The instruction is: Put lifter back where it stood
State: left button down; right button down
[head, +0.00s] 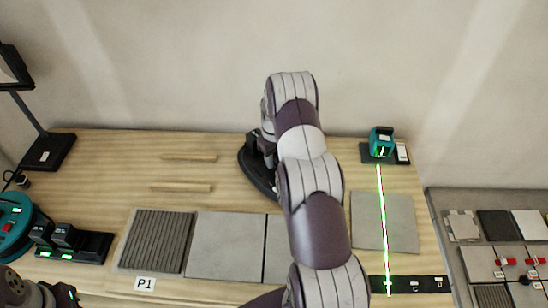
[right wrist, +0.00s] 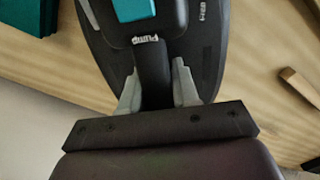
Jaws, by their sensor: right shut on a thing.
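The lifter is a black tool with a long oval base (head: 252,172). It is at the back middle of the table in the head view, partly hidden behind my right arm. In the right wrist view the lifter (right wrist: 197,50) shows its dark oval plate, a teal part on top and a neck marked "PUMP". My right gripper (right wrist: 155,75) is shut on that neck, one grey finger on each side. I cannot tell whether the base touches the wood. A part of my left arm shows at the lower left of the head view, without its fingers.
A teal laser (head: 381,140) throws a green line over the right tile (head: 400,222). Two wooden strips (head: 180,188) lie left of the lifter. A ribbed tile (head: 157,241) and grey tiles (head: 225,246) line the front. A rack of tiles (head: 462,226) stands at right.

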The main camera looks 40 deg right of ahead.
jog(key=shift+f+b, duration=0.3)
jog(key=shift+f, duration=0.1)
dwell(0.3)
jog(key=c, duration=0.8)
grip_release()
jog(key=shift+o, duration=0.2)
jog(key=shift+s, duration=0.1)
